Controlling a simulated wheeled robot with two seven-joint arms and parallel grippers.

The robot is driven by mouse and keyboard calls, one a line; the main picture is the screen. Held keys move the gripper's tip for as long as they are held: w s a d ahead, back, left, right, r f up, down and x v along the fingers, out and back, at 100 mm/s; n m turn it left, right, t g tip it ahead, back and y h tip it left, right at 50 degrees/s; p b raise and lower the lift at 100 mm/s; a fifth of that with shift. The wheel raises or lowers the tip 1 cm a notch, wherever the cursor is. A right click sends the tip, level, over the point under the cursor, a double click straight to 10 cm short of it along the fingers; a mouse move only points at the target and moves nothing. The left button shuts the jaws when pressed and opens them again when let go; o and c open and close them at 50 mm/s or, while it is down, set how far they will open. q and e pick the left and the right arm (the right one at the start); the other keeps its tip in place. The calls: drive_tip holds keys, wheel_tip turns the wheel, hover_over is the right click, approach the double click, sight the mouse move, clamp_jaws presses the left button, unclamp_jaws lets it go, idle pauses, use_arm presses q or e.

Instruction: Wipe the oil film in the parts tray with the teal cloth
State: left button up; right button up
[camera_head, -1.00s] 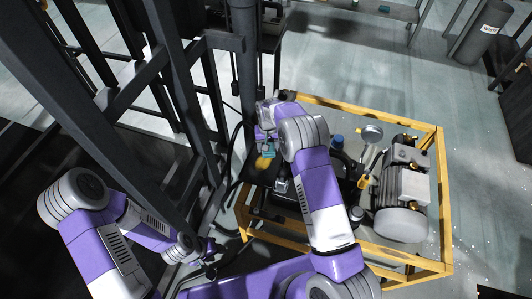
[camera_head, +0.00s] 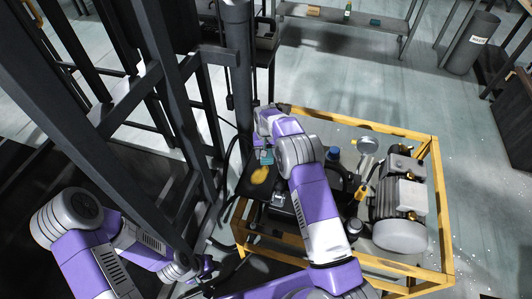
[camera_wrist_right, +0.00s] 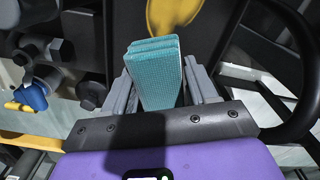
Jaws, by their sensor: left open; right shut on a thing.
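The teal cloth (camera_wrist_right: 155,75) is a folded pad held between the fingers of my right gripper (camera_wrist_right: 158,85). In the head view, the cloth (camera_head: 266,157) shows just below my right gripper (camera_head: 262,150). The oil film (camera_head: 259,175) is an amber patch on the dark parts tray (camera_head: 248,190), just below the cloth in the picture. Part of the film (camera_wrist_right: 190,10) shows behind the cloth in the wrist view; I cannot tell whether they touch. My left gripper (camera_head: 204,268) is small and dark at the lower left, open and away from the tray.
A yellow frame (camera_head: 438,190) surrounds the machine with a grey motor (camera_head: 400,232) to the right of the tray. A dark post (camera_head: 239,70) and black hoses stand close beside the tray. Open floor (camera_head: 340,75) lies beyond the frame.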

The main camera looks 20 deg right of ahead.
sight(264, 160)
drive_tip(key=shift+f, duration=0.9)
idle(0.9)
drive_tip(key=shift+s+a+r+p, duration=0.15)
drive_tip(key=shift+s+a+p, duration=0.6)
drive_tip(key=shift+s+p, duration=0.35)
drive_tip(key=shift+s+a+p, duration=0.45)
drive_tip(key=shift+s+a, duration=0.1)
drive_tip(key=shift+s, duration=0.25)
drive_tip(key=shift+s+a, duration=0.1)
drive_tip(key=shift+s+a+p, duration=0.4)
drive_tip(key=shift+s, duration=0.2)
drive_tip(key=shift+s+a+p, duration=0.35)
drive_tip(key=shift+s+a, duration=0.05)
drive_tip(key=shift+s, duration=0.2)
drive_tip(key=shift+s+a+p, duration=0.35)
drive_tip(key=shift+s+a, duration=0.2)
drive_tip(key=shift+s, duration=0.3)
